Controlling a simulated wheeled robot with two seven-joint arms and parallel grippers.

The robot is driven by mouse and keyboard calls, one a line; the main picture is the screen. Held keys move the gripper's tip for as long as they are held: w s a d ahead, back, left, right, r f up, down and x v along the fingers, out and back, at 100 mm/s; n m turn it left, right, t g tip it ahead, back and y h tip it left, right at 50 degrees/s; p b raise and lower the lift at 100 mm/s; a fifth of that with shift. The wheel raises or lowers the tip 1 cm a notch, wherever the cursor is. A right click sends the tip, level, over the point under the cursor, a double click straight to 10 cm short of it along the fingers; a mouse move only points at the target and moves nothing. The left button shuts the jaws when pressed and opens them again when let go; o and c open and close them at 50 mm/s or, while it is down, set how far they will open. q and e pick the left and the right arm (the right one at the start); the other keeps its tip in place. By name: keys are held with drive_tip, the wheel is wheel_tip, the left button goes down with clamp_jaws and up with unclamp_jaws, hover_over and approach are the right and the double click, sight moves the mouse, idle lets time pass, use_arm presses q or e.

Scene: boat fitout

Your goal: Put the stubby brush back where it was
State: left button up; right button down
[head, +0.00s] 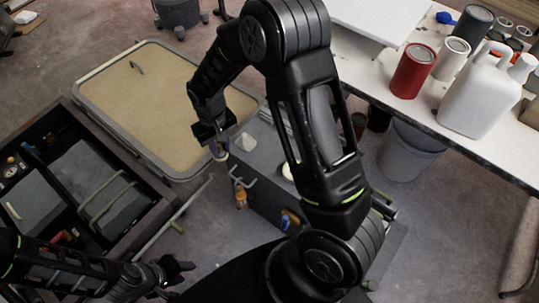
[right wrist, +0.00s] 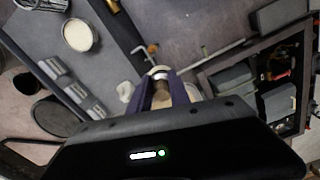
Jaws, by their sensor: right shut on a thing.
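My right gripper (head: 217,148) hangs over the space between the tan-topped panel and the dark grey bench. It is shut on the stubby brush (head: 220,155), of which only a small part shows below the fingers. In the right wrist view the brush (right wrist: 162,76) sits between the two fingers (right wrist: 165,92), with a pale end and a tan part showing; the rest is hidden by the gripper. My left gripper (head: 178,277) is low at the left, empty, with its fingers apart.
A dark open drawer unit (head: 145,215) with grey trays stands at the left. A white table (head: 420,118) at the right carries a red can (head: 413,71) and a white jug (head: 480,95).

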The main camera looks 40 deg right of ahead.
drive_tip(key=shift+d+f+b, duration=0.3)
drive_tip(key=shift+b, duration=0.15)
drive_tip(key=d+f+m+b, duration=0.3)
drive_tip(key=d+m+b, duration=0.2)
drive_tip(key=d+b, duration=0.2)
drive_tip(key=d+f+m+b, duration=0.3)
drive_tip(key=d+m+b, duration=0.2)
drive_tip(key=d+b, duration=0.2)
drive_tip(key=shift+s+d+f+b, duration=0.2)
drive_tip(key=shift+d+f+b, duration=0.15)
drive_tip(key=shift+d, duration=0.75)
drive_tip(key=shift+f, duration=0.1)
